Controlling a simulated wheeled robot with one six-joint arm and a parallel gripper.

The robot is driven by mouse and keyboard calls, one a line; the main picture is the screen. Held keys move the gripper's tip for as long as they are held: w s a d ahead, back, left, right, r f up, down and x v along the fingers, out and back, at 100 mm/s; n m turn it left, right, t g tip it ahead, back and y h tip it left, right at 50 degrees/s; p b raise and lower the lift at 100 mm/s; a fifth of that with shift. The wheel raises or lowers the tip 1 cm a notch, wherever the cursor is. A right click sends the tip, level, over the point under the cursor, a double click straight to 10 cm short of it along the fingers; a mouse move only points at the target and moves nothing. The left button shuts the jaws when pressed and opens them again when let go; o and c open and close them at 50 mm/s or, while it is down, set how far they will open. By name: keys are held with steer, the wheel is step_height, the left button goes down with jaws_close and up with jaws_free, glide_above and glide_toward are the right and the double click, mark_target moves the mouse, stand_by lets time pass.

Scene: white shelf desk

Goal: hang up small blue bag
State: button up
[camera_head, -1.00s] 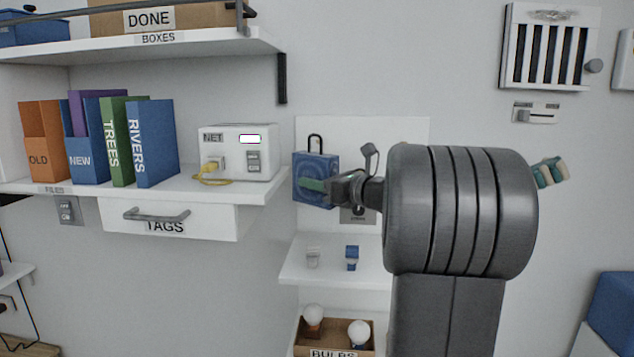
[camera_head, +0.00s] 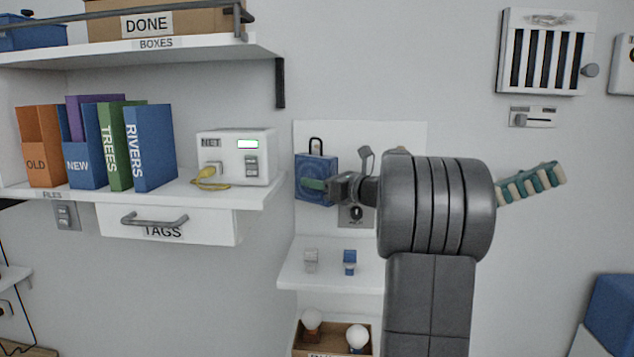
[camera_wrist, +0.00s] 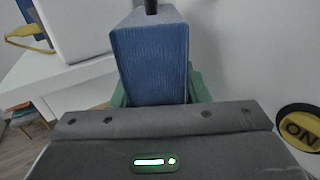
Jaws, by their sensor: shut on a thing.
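The small blue bag (camera_head: 317,172) has a dark loop handle on top and hangs upright in front of a white wall panel. My gripper (camera_head: 314,185) is shut on its body, with a green finger across the near face. In the wrist view the bag (camera_wrist: 150,60) fills the space between the green fingers, and its dark handle shows at the top edge. No hook is visible at the handle in either view.
Left of the bag, a shelf (camera_head: 225,195) carries a white NET box (camera_head: 235,150) and upright folders. Below the bag, a small white shelf (camera_head: 335,278) holds two small items. A black-and-yellow ON button (camera_wrist: 300,127) is right of my gripper.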

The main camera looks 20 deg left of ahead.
steer(key=shift+w+a, duration=0.2)
steer(key=shift+w, duration=0.6)
steer(key=shift+w+a+f, duration=0.1)
steer(key=shift+w+f, duration=0.15)
steer(key=shift+w, duration=0.1)
steer(key=shift+f, duration=0.1)
steer(key=shift+w+f, duration=0.1)
steer(key=shift+f, duration=0.1)
steer(key=o, duration=1)
steer(key=shift+w, duration=0.15)
steer(key=shift+o, duration=1)
steer(key=shift+r, duration=0.1)
